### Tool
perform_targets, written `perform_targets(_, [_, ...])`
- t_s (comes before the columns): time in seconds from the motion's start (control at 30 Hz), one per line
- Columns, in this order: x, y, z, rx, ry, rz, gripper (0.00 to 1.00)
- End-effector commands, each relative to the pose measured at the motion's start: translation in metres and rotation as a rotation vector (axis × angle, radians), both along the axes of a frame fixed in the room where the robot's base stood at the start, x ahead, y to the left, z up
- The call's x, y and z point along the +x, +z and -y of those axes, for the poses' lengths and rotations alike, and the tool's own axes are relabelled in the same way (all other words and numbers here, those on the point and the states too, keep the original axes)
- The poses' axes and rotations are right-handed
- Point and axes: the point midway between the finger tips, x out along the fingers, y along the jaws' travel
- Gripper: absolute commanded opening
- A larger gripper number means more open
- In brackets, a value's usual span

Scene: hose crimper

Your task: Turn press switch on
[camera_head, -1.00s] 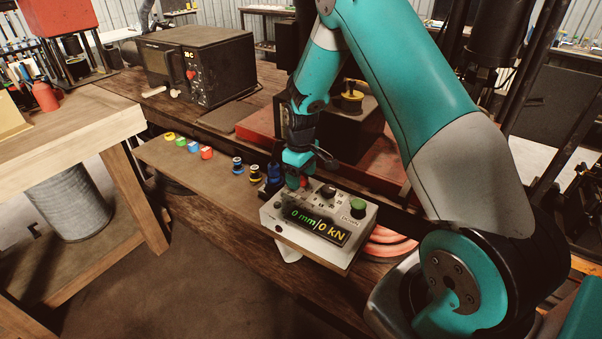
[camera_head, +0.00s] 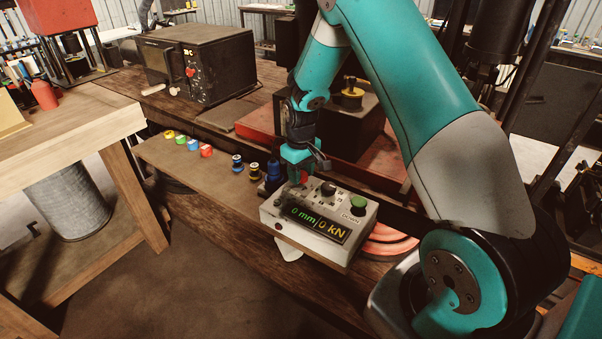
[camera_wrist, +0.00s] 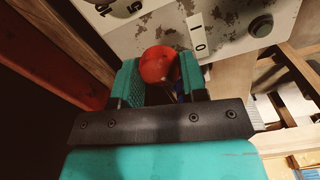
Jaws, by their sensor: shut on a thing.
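The press control box (camera_head: 330,226) is a worn pale box at the front of the bench, its display reading "0 mm|0 kN". My gripper (camera_head: 300,172) is at its back left corner, pointing down. In the wrist view, my gripper (camera_wrist: 160,72) has its two teal fingers on either side of a round red switch knob (camera_wrist: 158,63) and is shut on it. The knob's red also shows in the head view (camera_head: 303,177). A white label with "1" and "0" (camera_wrist: 198,32) is beside the knob. The switch's lower part is hidden by the fingers.
A green button (camera_head: 358,202) and a black dial (camera_head: 328,189) are on the box. A dark oven-like unit (camera_head: 205,62) stands behind. Coiled red hose (camera_head: 392,246) lies to the right.

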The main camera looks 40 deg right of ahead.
Motion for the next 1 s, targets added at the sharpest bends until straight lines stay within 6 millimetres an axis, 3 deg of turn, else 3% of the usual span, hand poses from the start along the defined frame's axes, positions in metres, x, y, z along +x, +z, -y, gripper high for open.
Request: perform_targets(1.0, [0.0013, 0.0008, 0.0007, 0.0, -0.96, 0.005, 0.16])
